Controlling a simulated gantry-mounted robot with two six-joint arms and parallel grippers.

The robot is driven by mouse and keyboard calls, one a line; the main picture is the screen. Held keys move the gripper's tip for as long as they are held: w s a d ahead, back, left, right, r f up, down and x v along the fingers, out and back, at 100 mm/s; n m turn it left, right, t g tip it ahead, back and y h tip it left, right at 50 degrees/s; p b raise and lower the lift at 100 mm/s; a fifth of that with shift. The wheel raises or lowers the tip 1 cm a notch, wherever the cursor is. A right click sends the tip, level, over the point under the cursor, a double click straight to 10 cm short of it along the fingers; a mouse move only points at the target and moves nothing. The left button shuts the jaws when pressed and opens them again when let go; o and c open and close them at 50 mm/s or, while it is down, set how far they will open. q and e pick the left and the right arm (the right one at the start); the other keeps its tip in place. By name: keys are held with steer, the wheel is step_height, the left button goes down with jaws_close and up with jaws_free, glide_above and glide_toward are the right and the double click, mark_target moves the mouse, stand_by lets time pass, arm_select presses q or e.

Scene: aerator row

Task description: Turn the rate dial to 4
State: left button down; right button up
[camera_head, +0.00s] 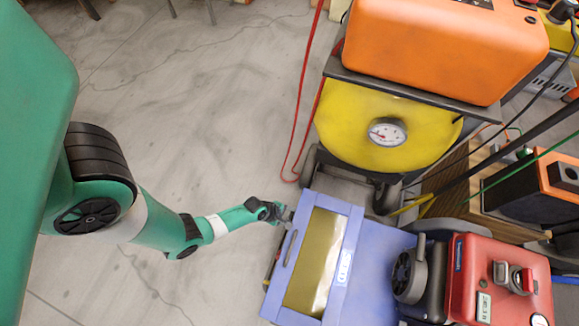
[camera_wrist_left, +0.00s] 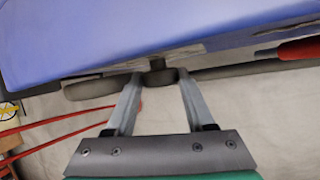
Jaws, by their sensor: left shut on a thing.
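The blue aerator (camera_head: 344,257) with a yellowish panel stands at the lower middle of the head view. Its blue body (camera_wrist_left: 120,35) fills the top of the left wrist view. A dark round knob, which looks like the rate dial (camera_wrist_left: 160,76), sticks out from its edge on a short stem. My left gripper (camera_head: 286,215) reaches the machine's left edge, its two grey fingers shut on the knob from both sides, as the left wrist view (camera_wrist_left: 159,80) shows. No dial number or pointer is readable. My right gripper is not in view.
A red engine unit (camera_head: 470,285) stands right of the blue machine. A yellow tank with a gauge (camera_head: 387,132) and an orange case (camera_head: 440,45) are behind it. A red hose (camera_head: 300,110) runs along the floor. The concrete floor (camera_head: 200,120) at left is mostly clear.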

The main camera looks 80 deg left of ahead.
arm_select(q)
steer(key=shift+s+d+f+y, duration=0.1)
steer(key=shift+s+d+y, duration=0.1)
steer(key=shift+y, duration=0.2)
steer(key=shift+f+m+t+y, duration=0.1)
steer(key=shift+m+t+y, duration=0.2)
steer(key=shift+t+y, duration=0.1)
steer(key=shift+t, duration=0.3)
steer(key=shift+w, duration=0.1)
steer(key=shift+c, duration=1.4)
jaws_free()
